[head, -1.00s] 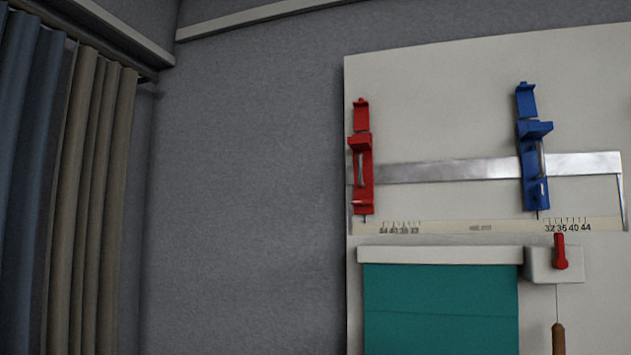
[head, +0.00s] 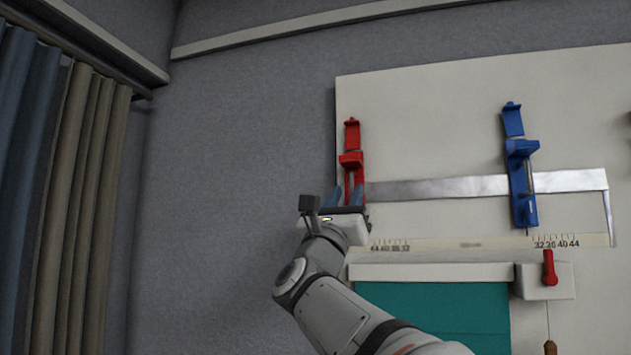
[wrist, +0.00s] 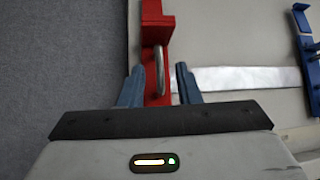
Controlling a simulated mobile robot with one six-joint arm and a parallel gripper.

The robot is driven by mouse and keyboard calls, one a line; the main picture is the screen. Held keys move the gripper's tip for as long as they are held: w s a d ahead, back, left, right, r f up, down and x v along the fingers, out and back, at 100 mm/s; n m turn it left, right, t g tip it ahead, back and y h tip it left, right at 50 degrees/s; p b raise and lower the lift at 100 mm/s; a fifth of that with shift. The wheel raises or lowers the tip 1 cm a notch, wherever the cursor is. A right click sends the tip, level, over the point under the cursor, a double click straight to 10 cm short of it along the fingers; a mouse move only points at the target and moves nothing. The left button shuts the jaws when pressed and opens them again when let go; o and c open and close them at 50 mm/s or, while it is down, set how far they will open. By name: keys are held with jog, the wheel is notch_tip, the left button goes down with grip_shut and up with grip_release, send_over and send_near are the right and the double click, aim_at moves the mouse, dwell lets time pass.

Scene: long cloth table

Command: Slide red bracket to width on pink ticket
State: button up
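The red bracket (head: 351,160) sits at the left end of the metal rail (head: 440,187) on the white board. Its lower part is hidden behind my gripper in the head view. My gripper (head: 347,192) is in front of the bracket's lower half. In the wrist view, the open fingers of my gripper (wrist: 158,82) stand on either side of the red bracket (wrist: 155,33) and its metal handle, with gaps visible on both sides. The pink ticket is not in view.
A blue bracket (head: 520,165) sits farther right on the rail. A number scale (head: 480,243) runs below the rail. Beneath it are a teal blind (head: 440,310) and a white box with a red lever (head: 549,268). Curtains (head: 80,200) hang at the left.

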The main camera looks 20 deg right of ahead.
aim_at(350, 187)
jog(key=p+x, duration=0.1)
jog(key=x, duration=0.3)
jog(key=shift+p, duration=0.3)
jog(key=shift+c, duration=0.5)
grip_shut()
